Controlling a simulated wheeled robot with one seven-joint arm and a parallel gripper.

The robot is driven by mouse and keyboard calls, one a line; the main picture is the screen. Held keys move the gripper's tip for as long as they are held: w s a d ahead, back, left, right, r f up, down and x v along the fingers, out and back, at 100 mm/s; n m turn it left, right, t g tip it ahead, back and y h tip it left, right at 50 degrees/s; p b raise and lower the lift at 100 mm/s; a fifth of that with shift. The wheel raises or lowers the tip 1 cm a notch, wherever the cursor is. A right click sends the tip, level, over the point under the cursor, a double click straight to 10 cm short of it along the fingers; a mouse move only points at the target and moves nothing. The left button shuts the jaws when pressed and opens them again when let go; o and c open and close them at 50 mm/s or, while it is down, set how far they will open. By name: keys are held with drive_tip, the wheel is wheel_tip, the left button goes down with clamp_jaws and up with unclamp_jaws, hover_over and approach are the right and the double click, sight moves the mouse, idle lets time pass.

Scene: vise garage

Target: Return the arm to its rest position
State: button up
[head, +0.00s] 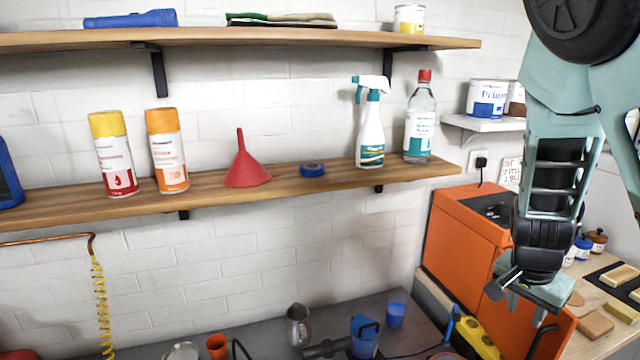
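My arm comes down from the top right of the head view, in pale green and black. My gripper (522,300) is at its lower end, in front of the orange cabinet (470,232) and above the right-hand bench. The fingers are small and partly hidden by the hand, so I cannot tell whether they are open or shut. No held object can be made out.
The lower shelf (90,208) holds spray cans, a red funnel (245,168), blue tape (312,169), a spray bottle (370,130) and a clear bottle (419,122). The grey bench (270,335) below carries cups and tools. Wooden blocks (595,323) lie at right.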

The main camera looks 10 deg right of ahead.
drive_tip(key=s+a+f+n+y+b, duration=0.2)
drive_tip(key=s+a+n+b, duration=0.15)
drive_tip(key=a, duration=0.45)
drive_tip(key=s+a+f+n+g+y+b, duration=0.1)
drive_tip(key=s+a+f+n+b, duration=0.15)
drive_tip(key=a+n, duration=0.4)
drive_tip(key=s+a+f+n+y+b, duration=0.2)
drive_tip(key=a+f+n+b, duration=0.15)
drive_tip(key=a, duration=0.65)
drive_tip(key=s+a+n+h+b, duration=0.1)
drive_tip(key=s+a+n+b, duration=0.3)
drive_tip(key=s+n, duration=0.3)
drive_tip(key=shift+s+a+r, duration=0.35)
drive_tip(key=shift+s+a, duration=0.05)
drive_tip(key=shift+s, duration=0.3)
drive_tip(key=shift+n, duration=0.25)
